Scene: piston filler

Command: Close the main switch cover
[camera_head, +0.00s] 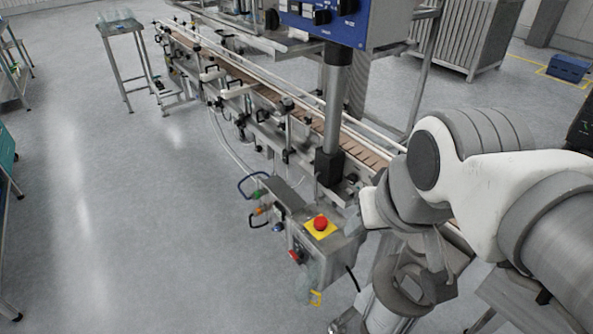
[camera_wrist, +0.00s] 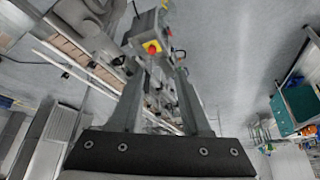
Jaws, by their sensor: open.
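The control box (camera_head: 332,250) stands at the near end of the conveyor, with a red emergency button on a yellow plate (camera_head: 320,226) on top. A small red switch (camera_head: 295,256) is on its left face. Below it are a pale, see-through part (camera_head: 303,285), which may be the main switch cover, and a yellow piece (camera_head: 316,298). I cannot tell the cover's exact angle. In the wrist view my gripper (camera_wrist: 164,70) is open and empty, its fingers pointing towards the box (camera_wrist: 148,28), apart from it as far as I can tell. The cover cannot be made out there.
The conveyor (camera_head: 270,95) runs to the back left, with rails and brackets along its side. A blue control panel (camera_head: 325,20) stands on a post above it. Handles and cables (camera_head: 255,190) stick out left of the box. The floor (camera_head: 130,230) to the left is clear.

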